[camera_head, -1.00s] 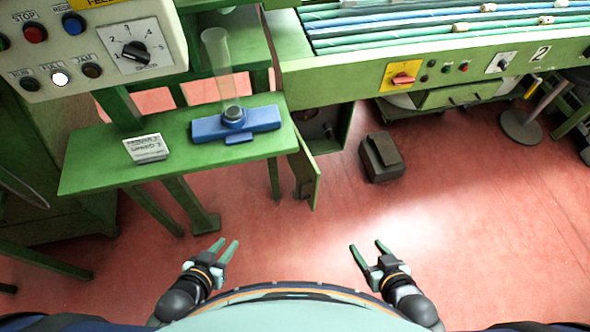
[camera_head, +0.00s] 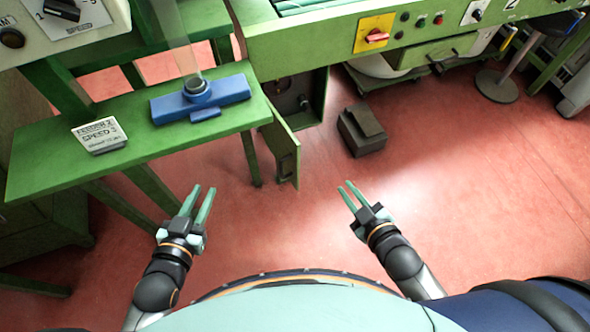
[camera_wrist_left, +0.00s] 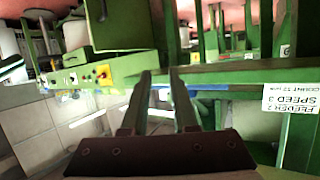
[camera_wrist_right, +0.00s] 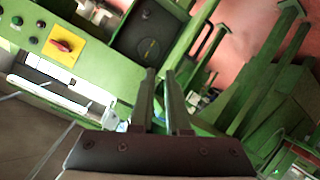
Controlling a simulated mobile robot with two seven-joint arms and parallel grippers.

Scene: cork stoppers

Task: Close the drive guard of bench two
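The drive guard (camera_head: 283,151) is a green hinged door under bench two (camera_head: 480,22), standing open toward me beside a dark compartment (camera_head: 309,96). It hangs at the left of the opening, with a dark latch or handle low on its face. My left gripper (camera_head: 203,188) is open and empty, left of the guard and nearer to me. My right gripper (camera_head: 345,185) is open and empty, right of the guard and nearer to me. Both are clear of it. The right wrist view also shows the dark compartment (camera_wrist_right: 150,35) ahead of the fingers.
A dark box (camera_head: 362,130) stands on the floor right of the guard. A green side table (camera_head: 160,150) at the left holds a blue fixture (camera_head: 200,97) and a feeder label block (camera_head: 100,135). A stool (camera_head: 497,86) stands at the right. The red floor before me is open.

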